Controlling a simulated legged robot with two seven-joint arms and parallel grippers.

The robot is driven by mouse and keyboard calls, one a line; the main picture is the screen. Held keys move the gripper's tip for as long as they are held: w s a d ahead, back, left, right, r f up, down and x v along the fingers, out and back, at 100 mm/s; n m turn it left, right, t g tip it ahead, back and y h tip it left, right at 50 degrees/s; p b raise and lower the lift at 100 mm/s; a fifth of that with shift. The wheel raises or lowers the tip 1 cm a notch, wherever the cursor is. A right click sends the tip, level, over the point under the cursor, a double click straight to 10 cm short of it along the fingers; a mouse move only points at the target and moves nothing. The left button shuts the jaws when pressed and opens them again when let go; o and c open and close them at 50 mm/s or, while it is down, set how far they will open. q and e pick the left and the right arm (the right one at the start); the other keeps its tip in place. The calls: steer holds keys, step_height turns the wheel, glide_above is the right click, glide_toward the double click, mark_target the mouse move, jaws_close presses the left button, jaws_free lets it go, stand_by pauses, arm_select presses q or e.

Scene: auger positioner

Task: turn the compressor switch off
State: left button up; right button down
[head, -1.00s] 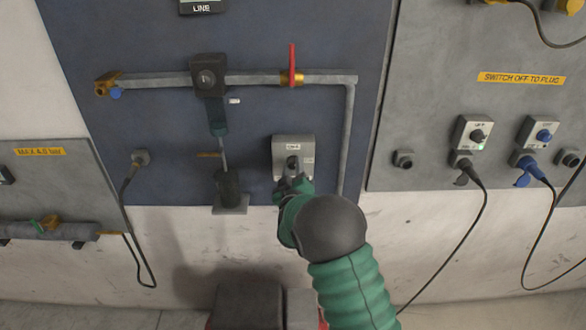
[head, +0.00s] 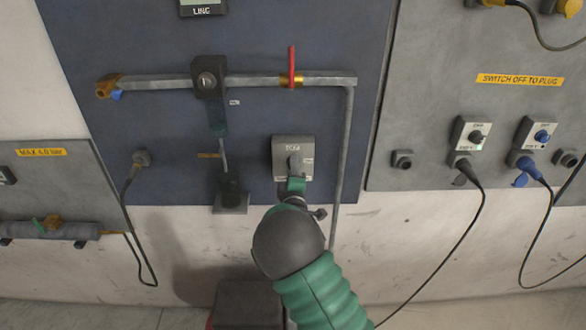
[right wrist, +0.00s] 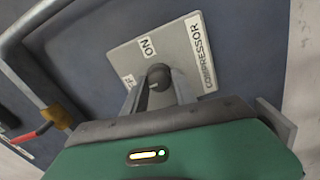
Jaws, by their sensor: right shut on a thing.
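The compressor switch is a grey box (head: 280,148) on the blue panel, with a dark round knob (right wrist: 159,77) at its centre. In the right wrist view its plate carries the labels "ON", "COMPRESSOR" and a partly hidden one ending in "F". My right gripper (right wrist: 158,92) is shut on the knob, one finger on each side of it. In the head view the right gripper (head: 295,172) reaches up to the switch from below and hides most of the knob. My left gripper is not in view.
A grey pipe (head: 345,140) with a red-handled valve (head: 292,68) runs above and right of the switch. A dark cylinder (head: 230,187) stands to its left. Sockets with cables (head: 470,160) are on the right panel.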

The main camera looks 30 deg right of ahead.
steer(key=shift+w+r, duration=0.1)
steer(key=shift+r, duration=0.1)
stand_by(0.3)
steer(key=c, duration=1.4)
jaws_free()
steer(key=shift+o, duration=1.2)
steer(key=shift+w, duration=0.1)
steer(key=shift+o, duration=0.5)
steer(key=shift+f, duration=0.25)
steer(key=b+v, duration=0.1)
steer(key=v, duration=1.5)
steer(key=shift+s, duration=0.35)
